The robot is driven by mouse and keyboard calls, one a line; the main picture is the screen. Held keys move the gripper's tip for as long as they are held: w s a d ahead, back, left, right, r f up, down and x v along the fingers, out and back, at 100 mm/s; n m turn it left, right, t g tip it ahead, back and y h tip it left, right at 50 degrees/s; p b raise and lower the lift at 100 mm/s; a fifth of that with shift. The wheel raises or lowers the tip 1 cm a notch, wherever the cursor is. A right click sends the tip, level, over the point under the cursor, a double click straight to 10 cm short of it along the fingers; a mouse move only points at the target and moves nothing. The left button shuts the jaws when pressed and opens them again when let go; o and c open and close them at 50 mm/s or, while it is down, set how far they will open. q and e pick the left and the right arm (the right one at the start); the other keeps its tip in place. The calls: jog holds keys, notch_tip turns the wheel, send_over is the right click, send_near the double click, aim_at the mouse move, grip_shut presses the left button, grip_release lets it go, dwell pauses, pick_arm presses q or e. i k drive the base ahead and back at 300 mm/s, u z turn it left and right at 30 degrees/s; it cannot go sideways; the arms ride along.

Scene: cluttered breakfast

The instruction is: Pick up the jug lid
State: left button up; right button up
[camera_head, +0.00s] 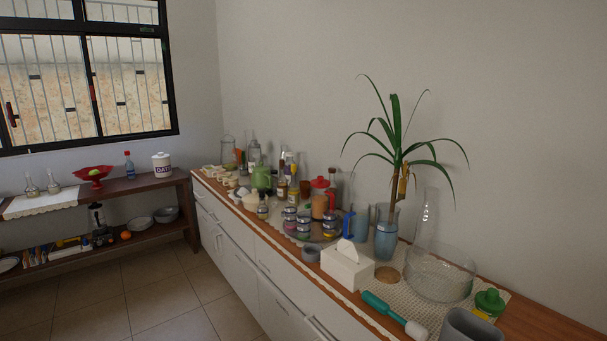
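A jug with a red lid (320,182) stands among the crowded items in the middle of the long counter. The lid seems to sit on top of the jug's body (319,205). A green round lid or lidded jar (490,299) is near the right end of the counter. I cannot tell for sure which of these is the jug lid. Neither of my grippers is in view.
The wooden counter (552,327) runs along the wall, crowded with bottles and jars. A tissue box (347,268), a potted plant (386,236), a large glass vessel (438,277) and a green-handled tool (385,308) are nearby. The tiled floor (150,305) at left is clear.

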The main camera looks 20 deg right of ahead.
aim_at(321, 183)
jog(key=i, duration=1.3)
jog(key=z, duration=1.85)
